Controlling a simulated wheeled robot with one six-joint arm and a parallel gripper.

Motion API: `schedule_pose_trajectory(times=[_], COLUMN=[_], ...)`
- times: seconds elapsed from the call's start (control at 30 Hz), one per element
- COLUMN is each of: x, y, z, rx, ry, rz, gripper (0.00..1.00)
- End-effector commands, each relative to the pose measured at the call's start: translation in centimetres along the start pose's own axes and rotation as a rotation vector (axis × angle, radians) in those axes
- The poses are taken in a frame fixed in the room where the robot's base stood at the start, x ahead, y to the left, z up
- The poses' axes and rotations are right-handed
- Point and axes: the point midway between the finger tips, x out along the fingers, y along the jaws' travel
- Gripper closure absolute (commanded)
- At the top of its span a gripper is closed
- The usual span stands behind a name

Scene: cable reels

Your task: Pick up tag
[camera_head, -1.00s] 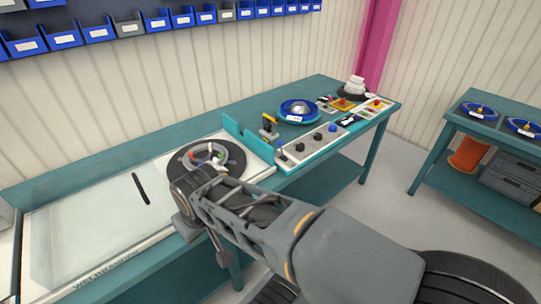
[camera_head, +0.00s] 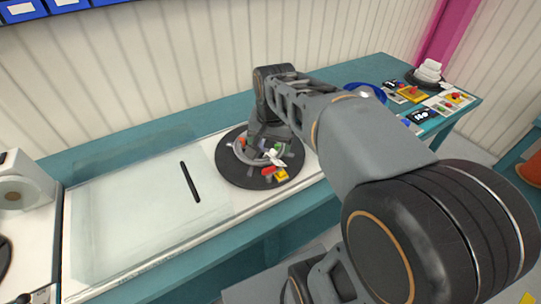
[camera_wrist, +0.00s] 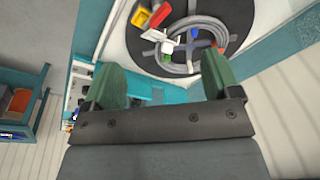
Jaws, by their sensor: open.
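A black round turntable (camera_head: 232,172) carries a grey cable coil (camera_head: 243,153) with red, yellow, green and white pieces on it. A small white piece (camera_head: 275,158) on the coil may be the tag; it also seems to show in the wrist view (camera_wrist: 153,35), but I cannot be sure. My gripper (camera_wrist: 165,80) is open, its two green fingers apart with nothing held between them. In the wrist view the coil lies just beyond the fingertips. In the head view my arm reaches over the turntable's back part and hides some of the coil.
A glassy panel (camera_head: 130,220) with a black slot (camera_head: 190,182) lies left of the turntable. A white device (camera_head: 22,188) stands at the far left. A blue reel (camera_head: 366,91) and control panels (camera_head: 421,115) stand on the bench at right. Blue bins hang on the wall.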

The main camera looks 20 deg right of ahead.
Motion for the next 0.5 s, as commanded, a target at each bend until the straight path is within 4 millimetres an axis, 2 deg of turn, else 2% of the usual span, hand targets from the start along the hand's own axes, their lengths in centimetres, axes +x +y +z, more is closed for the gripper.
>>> schedule_pose_trajectory(times=[0.03, 0.17, 0.2, 0.33, 0.5], x=[0.7, 1.0, 1.2, 1.7, 4.0], y=[-0.1, -0.2, -0.2, 0.1, 0.4], z=[-1.9, -5.8, -6.7, -8.9, -9.5], rx=[0.112, 0.385, 0.453, 0.614, 0.696], ry=[-0.022, -0.066, -0.075, -0.095, -0.105], rz=[0.020, 0.067, 0.080, 0.113, 0.132], gripper=[0.12, 0.00, 0.00, 0.00, 0.00])
